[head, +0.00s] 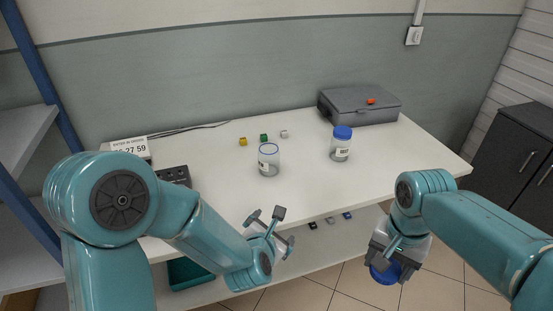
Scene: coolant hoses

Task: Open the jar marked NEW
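A clear glass jar (268,162) stands upright on the white table, with a blue ring at its rim and no lid on top. Its label is too small to read. A second clear jar (340,150) with a blue lid (342,132) on stands to its right; its label is not clearly legible. My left gripper (270,228) is open and empty near the table's front edge, in front of the lidless jar. My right gripper (384,266) appears shut on a loose blue lid (386,273), in front of the table and apart from both jars.
Small yellow (243,141), green (264,137) and white (284,133) cubes lie behind the jars. A grey case (358,106) stands at the back right. A number display (130,147) and dark box (173,175) are at the left. Small blocks (330,220) lie on a lower shelf.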

